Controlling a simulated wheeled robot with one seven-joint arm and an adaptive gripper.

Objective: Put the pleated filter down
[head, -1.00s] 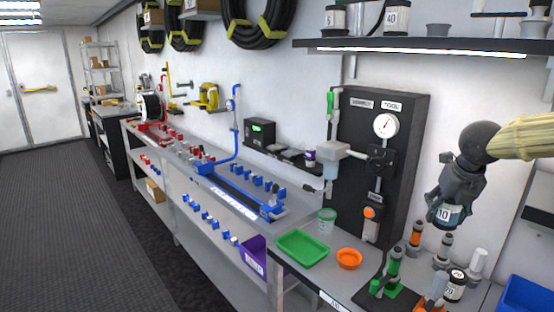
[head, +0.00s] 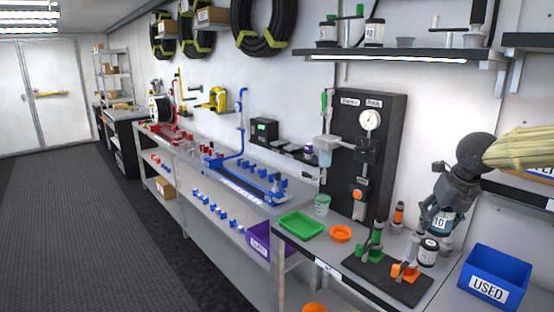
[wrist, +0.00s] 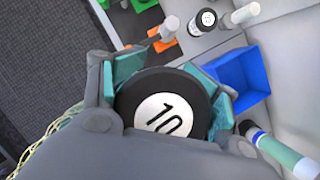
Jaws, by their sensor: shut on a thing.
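My gripper (head: 440,212) is shut on the pleated filter, a dark cylinder whose white band reads 10 (head: 439,223). It holds the filter in the air at the right end of the bench. In the wrist view, the filter's dark round end with a white 10 label (wrist: 165,112) sits between the finger pads. The filter's pleats cannot be made out. A blue bin (head: 490,275) labelled USED stands right of and below the gripper in the head view. It also shows beside the gripper in the wrist view (wrist: 240,70).
A dark stand (head: 388,282) with green and orange fittings is on the bench left of the gripper. A dark-and-white cartridge (head: 428,250) stands close below the held filter. A green tray (head: 301,224) and an orange bowl (head: 341,234) lie farther left. A shelf (head: 400,54) hangs above.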

